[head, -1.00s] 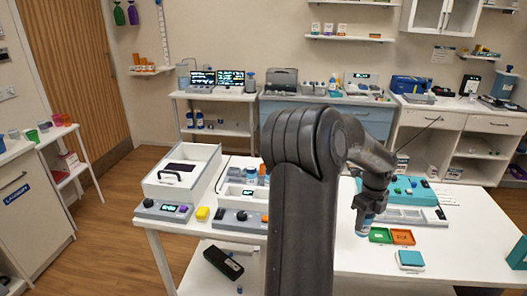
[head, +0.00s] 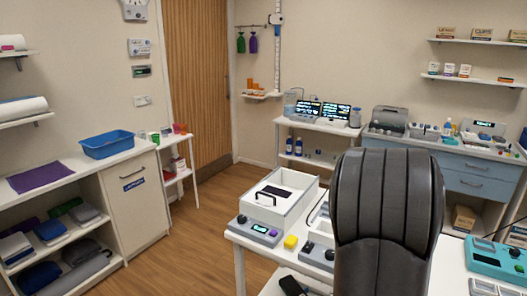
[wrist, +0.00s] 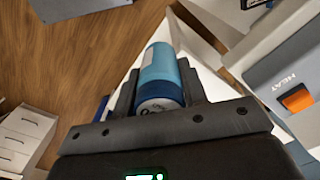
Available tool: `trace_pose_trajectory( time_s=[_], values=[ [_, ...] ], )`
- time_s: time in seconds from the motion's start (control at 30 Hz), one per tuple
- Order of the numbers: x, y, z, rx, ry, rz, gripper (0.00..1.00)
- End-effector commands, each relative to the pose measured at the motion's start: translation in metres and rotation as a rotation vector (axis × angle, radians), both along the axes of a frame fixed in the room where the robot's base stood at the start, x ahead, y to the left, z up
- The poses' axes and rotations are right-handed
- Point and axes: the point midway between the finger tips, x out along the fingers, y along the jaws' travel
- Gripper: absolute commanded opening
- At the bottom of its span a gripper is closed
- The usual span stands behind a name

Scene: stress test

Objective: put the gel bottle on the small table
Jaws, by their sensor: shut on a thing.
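The gel bottle (wrist: 158,70) is a blue cylinder with a lighter blue band and a pale printed part, seen in the wrist view. My gripper (wrist: 160,90) is shut on it, with a dark finger on either side. In the head view my dark arm stands right of centre, and the gripper and bottle are hidden. A small white table (head: 176,150) with a lower shelf stands beside the door, left of centre. Small coloured cups stand on its top and a red item is on its shelf.
A white worktable (head: 262,246) with an open white box (head: 280,208) and devices is in front. A counter (head: 70,170) with a blue tray (head: 107,145) is at left. Wooden floor (head: 190,235) is clear between them. A device with an orange switch (wrist: 298,98) is near the gripper.

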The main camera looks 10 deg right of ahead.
Motion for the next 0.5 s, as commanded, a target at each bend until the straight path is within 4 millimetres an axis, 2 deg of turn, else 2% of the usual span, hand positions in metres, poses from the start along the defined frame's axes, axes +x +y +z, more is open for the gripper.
trace_pose_trajectory(
  time_s=[0.03,0.17,0.3,0.4,0.5],
  values=[
    [0.011,0.016,-0.008,0.002,0.002,0.117,0.14],
    [0.043,0.058,-0.032,0.002,0.004,0.437,0.14],
    [0.090,0.118,-0.064,0.003,0.004,0.806,0.14],
    [0.119,0.163,-0.083,0.002,0.003,1.040,0.14],
    [0.140,0.199,-0.096,0.000,0.001,1.216,0.14]
  ],
)
